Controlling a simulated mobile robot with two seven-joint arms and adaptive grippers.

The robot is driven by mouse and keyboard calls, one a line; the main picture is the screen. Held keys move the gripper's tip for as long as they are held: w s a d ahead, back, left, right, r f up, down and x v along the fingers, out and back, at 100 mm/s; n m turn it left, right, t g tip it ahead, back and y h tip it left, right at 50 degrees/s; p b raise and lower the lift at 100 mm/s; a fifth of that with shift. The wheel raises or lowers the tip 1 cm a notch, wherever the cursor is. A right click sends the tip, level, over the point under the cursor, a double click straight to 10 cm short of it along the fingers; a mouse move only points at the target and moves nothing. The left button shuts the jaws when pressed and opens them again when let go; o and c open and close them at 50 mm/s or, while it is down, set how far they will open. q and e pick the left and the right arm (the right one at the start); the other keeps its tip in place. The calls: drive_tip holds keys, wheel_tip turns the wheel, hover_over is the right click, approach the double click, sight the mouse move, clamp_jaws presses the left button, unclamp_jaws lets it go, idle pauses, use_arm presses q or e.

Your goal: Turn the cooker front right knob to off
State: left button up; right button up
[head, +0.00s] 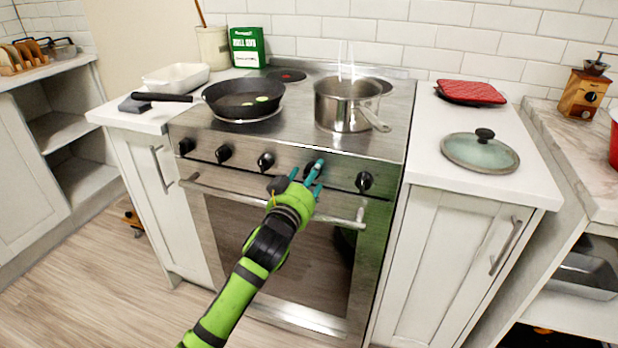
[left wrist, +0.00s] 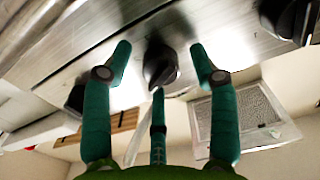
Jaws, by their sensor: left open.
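The cooker (head: 335,270) has a row of several black knobs on its front panel. My left gripper (head: 306,176) is open in front of the second knob from the right (head: 310,166), partly hiding it. In the left wrist view, a black knob (left wrist: 160,68) sits between the spread teal fingers of the gripper (left wrist: 160,52), with a finger on each side and a third below. I cannot tell whether any finger touches it. The rightmost knob (head: 364,181) stands clear to the right. I cannot read the knob's setting. My right gripper is not in view.
A steel pot (head: 345,105) with vapour above it stands on the right of the hob, and a black frying pan (head: 243,98) on the left. The oven handle (head: 335,219) runs below the knobs. A glass lid (head: 480,152) lies on the right counter.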

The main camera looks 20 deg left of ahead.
use_arm(q)
drive_tip(key=shift+c, duration=0.4)
drive_tip(key=c, duration=1.1)
drive_tip(key=shift+f, duration=0.1)
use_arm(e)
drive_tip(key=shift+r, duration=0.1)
use_arm(q)
drive_tip(key=shift+d+f+n+p, duration=0.1)
drive_tip(key=shift+n+p, duration=2.1)
drive_tip(key=shift+n, duration=0.85)
drive_tip(key=shift+d+n+p, duration=0.1)
drive_tip(key=shift+n+p, duration=2.1)
drive_tip(key=shift+n, duration=0.85)
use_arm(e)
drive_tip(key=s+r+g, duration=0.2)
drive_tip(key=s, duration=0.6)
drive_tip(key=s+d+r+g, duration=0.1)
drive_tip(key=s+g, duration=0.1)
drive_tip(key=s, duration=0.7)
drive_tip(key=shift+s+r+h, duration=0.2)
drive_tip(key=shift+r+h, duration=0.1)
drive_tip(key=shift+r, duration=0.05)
